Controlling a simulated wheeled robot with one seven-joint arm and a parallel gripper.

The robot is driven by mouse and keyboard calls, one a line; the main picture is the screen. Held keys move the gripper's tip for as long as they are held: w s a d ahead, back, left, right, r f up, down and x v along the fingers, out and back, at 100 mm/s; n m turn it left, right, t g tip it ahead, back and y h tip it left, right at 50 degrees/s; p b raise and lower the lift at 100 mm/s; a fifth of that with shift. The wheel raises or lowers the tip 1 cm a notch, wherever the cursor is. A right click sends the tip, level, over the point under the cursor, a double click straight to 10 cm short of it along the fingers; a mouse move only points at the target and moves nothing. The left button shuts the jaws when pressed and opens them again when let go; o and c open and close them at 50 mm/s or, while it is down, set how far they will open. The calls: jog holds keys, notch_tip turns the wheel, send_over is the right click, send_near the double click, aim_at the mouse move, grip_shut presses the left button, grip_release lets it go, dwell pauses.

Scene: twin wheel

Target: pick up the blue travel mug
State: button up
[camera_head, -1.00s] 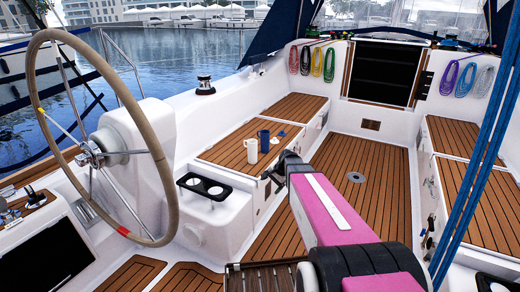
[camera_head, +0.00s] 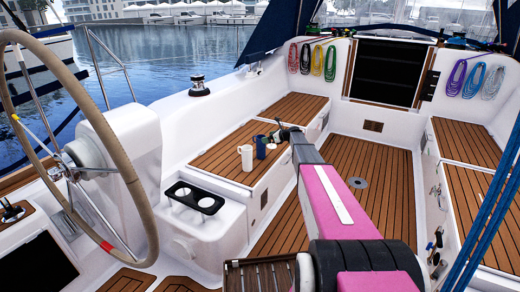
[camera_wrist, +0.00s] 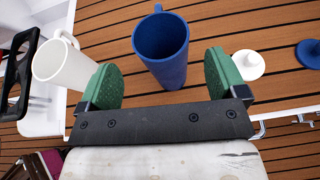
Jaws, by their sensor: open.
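The blue travel mug (camera_head: 261,148) stands upright on the wooden bench at the left, beside a white mug (camera_head: 246,157). In the wrist view the blue mug (camera_wrist: 162,50) shows its open top and a handle on its far side. My gripper (camera_wrist: 163,78) is open, with green pads either side of the blue mug's lower part in the picture. I cannot tell whether the mug is inside the jaws; no grip shows. In the head view my gripper (camera_head: 277,131) is small and dark, close to the right of the blue mug.
The white mug (camera_wrist: 62,66) is close by the left pad. A white lid (camera_wrist: 246,65) and a blue lid (camera_wrist: 310,53) lie to the right on the bench (camera_head: 222,156). A black cup holder (camera_head: 195,197) is nearer, and the steering wheel (camera_head: 118,155) is at left.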

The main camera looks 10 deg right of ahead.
send_over(259, 147)
jog(key=w+d, duration=0.1)
jog(key=w, duration=0.2)
jog(key=shift+s+d+f, duration=0.15)
jog(key=shift+s+f, duration=0.05)
jog(key=shift+f, duration=0.75)
jog(key=c, duration=1.3)
jog(key=shift+c, duration=0.2)
